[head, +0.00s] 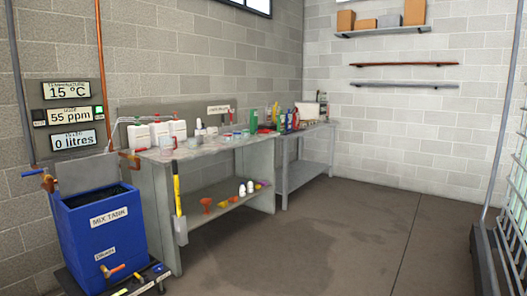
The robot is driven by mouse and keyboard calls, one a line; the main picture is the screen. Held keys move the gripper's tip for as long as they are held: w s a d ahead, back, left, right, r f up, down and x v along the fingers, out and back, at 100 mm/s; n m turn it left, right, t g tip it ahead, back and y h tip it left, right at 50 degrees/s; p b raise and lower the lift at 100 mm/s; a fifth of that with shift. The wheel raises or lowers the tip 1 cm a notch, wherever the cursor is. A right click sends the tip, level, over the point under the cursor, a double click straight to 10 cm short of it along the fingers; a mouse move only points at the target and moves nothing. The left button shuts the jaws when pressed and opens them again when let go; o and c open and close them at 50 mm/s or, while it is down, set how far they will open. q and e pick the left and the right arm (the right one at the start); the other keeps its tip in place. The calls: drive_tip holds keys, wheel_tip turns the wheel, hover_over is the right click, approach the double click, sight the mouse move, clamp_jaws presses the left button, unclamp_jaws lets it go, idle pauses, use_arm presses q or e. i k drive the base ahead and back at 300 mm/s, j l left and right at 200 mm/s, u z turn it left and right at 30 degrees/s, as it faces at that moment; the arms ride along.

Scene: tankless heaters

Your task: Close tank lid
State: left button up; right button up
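The blue mix tank (88,238) stands at the lower left, with a "MIX TANK" label and a "DRAIN" label on its front. Its grey lid (86,173) stands upright at the back edge, so the tank is open and its dark inside shows. A drain tap with an orange handle (116,270) is low on the front. Neither of my grippers is in view.
A workbench (156,215) with bottles, jars and white canisters stands right of the tank; a yellow-handled spade (179,222) leans at its front. Display panels (70,116) hang behind. The middle floor (320,240) is clear. A metal cage (492,262) stands at the right.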

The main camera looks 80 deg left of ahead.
sight(75, 177)
drive_tip(key=u, duration=3.8)
